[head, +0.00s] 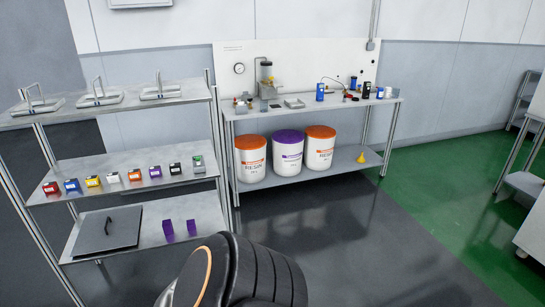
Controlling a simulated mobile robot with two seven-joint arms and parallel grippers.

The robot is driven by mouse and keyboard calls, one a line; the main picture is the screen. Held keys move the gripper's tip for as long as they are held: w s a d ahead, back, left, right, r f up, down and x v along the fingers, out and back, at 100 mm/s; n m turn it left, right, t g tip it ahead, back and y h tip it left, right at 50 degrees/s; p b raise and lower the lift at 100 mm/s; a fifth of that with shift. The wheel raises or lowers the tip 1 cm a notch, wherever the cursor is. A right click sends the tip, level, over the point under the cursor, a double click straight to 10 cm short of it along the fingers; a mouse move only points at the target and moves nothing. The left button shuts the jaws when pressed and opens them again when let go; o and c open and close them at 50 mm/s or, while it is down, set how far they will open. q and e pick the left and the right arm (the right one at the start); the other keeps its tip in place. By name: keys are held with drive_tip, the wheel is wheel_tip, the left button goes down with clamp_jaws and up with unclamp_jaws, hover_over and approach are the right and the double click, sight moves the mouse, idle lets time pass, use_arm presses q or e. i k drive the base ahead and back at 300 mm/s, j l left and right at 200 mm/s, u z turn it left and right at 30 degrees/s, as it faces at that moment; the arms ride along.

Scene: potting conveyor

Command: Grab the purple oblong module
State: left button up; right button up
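A small purple module (155,172) with a pale label sits in a row of coloured modules on the middle shelf at the left. Two plain purple upright blocks, one on the left (168,230) and one on the right (191,227), stand on the lower shelf. I cannot tell which of these is the oblong module. A dark, rounded part of my own body fills the bottom centre, just in front of the lower shelf. Neither of my grippers is in view.
The middle shelf (95,164) holds several other modules. A grey lid-like plate (108,229) lies on the lower shelf. A workbench (310,107) with tools stands behind, with resin buckets (251,162) beneath. The dark floor (340,235) is clear at centre right.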

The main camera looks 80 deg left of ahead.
sight(154, 170)
drive_tip(key=u, duration=3.5)
drive_tip(key=i+j+z, duration=0.2)
drive_tip(key=i+j, duration=0.75)
drive_tip(key=j, duration=0.1)
